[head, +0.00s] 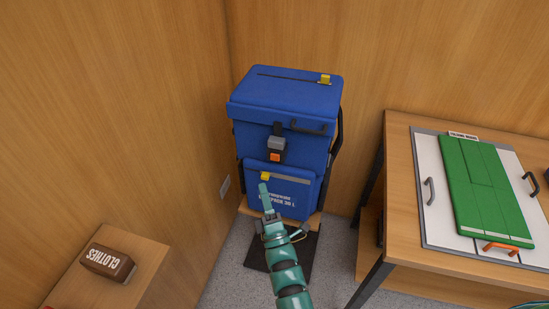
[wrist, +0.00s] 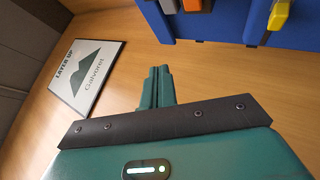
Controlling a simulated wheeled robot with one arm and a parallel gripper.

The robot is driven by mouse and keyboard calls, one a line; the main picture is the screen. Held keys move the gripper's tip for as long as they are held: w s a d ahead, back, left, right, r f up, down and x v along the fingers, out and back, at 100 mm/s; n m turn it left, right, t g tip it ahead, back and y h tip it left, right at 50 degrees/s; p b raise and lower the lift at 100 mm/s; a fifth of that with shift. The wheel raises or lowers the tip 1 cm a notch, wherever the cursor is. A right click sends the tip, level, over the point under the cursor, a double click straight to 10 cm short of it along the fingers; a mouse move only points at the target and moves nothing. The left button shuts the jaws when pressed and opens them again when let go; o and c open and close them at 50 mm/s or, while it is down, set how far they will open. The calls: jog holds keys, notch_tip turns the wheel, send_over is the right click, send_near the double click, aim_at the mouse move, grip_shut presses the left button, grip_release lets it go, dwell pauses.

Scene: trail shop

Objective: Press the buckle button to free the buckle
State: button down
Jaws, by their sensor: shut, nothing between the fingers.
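A blue backpack (head: 285,135) stands upright in the corner in the head view. Its buckle (head: 277,144) hangs at the front on a dark strap, grey on top. The orange buckle button (head: 275,157) is at its lower part. In the wrist view the grey buckle part (wrist: 280,14) and the orange button (wrist: 192,5) show at the top edge, partly cut off. My gripper (head: 264,188) is shut and empty. In the head view it appears below the button, over the backpack's lower pocket. In the wrist view its fingertips (wrist: 158,72) point at the wooden wall, apart from the buckle.
A yellow zip pull (head: 265,176) sits on the lower pocket, another (head: 325,79) on the lid. A table (head: 398,128) with a green folded item (head: 480,185) stands at right.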

send_near(271, 155)
notch_tip(271, 155, up, 3)
jog(key=w+a, duration=0.2)
jog(key=w, duration=0.1)
jog(key=shift+w+d+r+b, duration=0.1)
jog(key=shift+w+r+b, duration=0.15)
jog(key=shift+b, duration=0.3)
jog(key=shift+w+d+b, duration=0.25)
jog(key=shift+w+b, duration=0.65)
jog(key=shift+b, duration=0.1)
dwell(2.2)
jog(key=shift+s, duration=0.1)
jog(key=shift+s+a+b, duration=0.3)
jog(key=shift+s+b, duration=0.05)
jog(key=shift+s, duration=0.45)
